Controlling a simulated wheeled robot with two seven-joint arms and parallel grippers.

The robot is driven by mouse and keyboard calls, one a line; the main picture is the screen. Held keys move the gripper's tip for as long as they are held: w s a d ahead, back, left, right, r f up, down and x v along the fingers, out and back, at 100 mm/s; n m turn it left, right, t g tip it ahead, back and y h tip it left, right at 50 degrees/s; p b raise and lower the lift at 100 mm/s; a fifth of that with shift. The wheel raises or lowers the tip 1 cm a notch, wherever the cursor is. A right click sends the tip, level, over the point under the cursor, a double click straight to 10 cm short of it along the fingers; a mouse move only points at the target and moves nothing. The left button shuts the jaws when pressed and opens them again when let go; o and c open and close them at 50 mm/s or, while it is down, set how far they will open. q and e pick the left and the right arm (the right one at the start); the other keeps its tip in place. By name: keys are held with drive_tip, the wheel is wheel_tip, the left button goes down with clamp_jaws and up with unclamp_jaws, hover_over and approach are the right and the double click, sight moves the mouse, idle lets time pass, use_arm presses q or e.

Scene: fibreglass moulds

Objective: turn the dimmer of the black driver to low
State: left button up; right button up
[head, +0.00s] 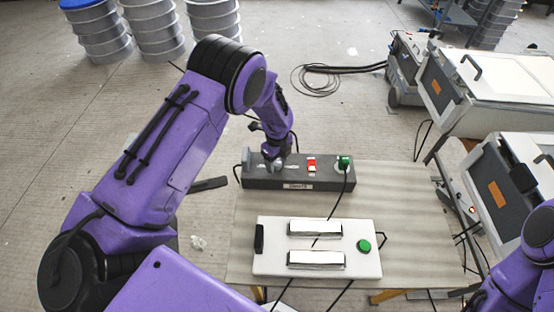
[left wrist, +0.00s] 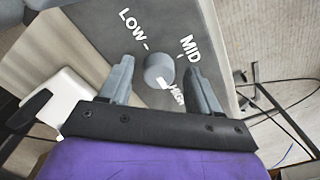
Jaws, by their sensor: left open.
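The black driver (head: 262,183) is a long dark grey box on the table, below my left gripper (head: 274,161) in the head view. In the left wrist view its top (left wrist: 187,20) carries a round grey dimmer knob (left wrist: 157,66) with LOW, MID and HIGH printed around it. A white mark on the knob's edge faces the HIGH label. My left gripper (left wrist: 159,72) is open, with one finger on each side of the knob. I cannot tell whether the fingers touch it. In the head view the gripper mostly hides the knob. My right gripper is out of view.
A red switch (head: 311,164) and a green connector (head: 345,162) sit on the driver's top. A white panel (head: 275,263) with two light bars and a green button (head: 363,246) lies nearer on the table (head: 400,220). Cables cross it. White machines (head: 490,85) stand at right.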

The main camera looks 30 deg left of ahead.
use_arm(q)
drive_tip(key=c, duration=1)
drive_tip(key=shift+c, duration=0.2)
